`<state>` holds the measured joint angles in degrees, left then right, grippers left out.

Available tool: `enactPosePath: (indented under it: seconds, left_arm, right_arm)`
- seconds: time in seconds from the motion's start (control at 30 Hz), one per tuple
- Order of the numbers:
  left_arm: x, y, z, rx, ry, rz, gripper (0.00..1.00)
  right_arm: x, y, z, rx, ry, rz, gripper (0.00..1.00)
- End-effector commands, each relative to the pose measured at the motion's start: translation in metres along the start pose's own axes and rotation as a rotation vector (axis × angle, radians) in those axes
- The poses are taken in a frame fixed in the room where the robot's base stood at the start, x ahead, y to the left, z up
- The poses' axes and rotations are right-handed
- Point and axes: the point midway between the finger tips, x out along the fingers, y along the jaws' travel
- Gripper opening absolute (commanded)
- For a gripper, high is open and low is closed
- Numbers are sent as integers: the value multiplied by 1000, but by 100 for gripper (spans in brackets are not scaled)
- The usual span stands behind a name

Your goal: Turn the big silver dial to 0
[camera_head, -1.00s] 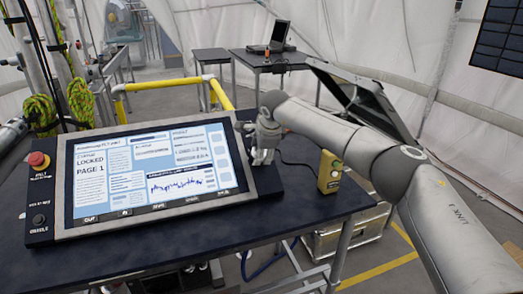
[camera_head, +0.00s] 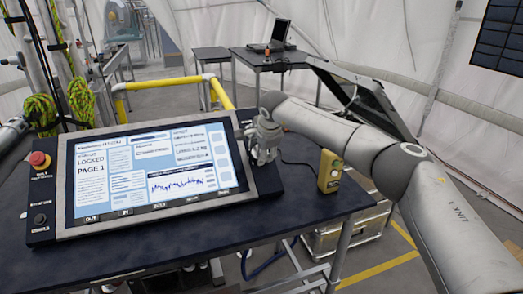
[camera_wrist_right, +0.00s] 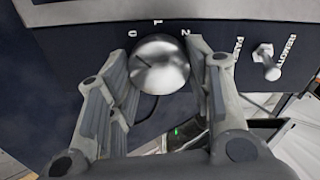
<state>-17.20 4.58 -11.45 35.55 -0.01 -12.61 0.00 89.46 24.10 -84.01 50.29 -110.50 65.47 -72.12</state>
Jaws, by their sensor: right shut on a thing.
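The big silver dial (camera_wrist_right: 160,64) is round and shiny, on a dark panel in the right wrist view. The labels 0, 1 and 2 run above it from left to right. A short dark line shows on the dial's upper left; I cannot tell exactly which label it points to. My right gripper (camera_wrist_right: 162,85) has one finger on each side of the dial and is shut on it. In the head view my right gripper (camera_head: 264,137) is at the right end of the console and hides the dial. My left gripper is not in view.
A toggle switch (camera_wrist_right: 265,62) labelled REMOTE and PART sits right of the dial. The console screen (camera_head: 150,170) reads LOCKED, PAGE 1. A red button (camera_head: 38,159) is on its left. A yellow control box (camera_head: 330,172) stands at the table's right edge.

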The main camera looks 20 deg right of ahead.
Motion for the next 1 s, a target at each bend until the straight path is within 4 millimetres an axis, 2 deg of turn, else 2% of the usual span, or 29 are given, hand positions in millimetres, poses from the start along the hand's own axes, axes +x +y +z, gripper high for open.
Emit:
enactPosePath:
  seconds: [0.1, 0.13, 0.3, 0.7, 0.87, 1.0]
  left_arm:
    - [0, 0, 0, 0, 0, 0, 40]
    - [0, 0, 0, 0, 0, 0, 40]
    - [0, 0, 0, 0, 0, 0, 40]
    - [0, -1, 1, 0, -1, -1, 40]
    - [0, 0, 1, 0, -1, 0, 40]
    - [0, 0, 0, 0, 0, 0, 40]
  right_arm:
    - [0, 1, 0, -3, 1, 1, 23]
    - [0, 1, 0, -3, 1, 1, 48]
    - [0, 0, 0, -2, 0, 1, 69]
    - [-4, -1, 0, 0, 0, -2, 69]
    - [-22, -1, 0, -1, 0, -3, 69]
    - [-49, -2, -1, -1, 0, -4, 69]
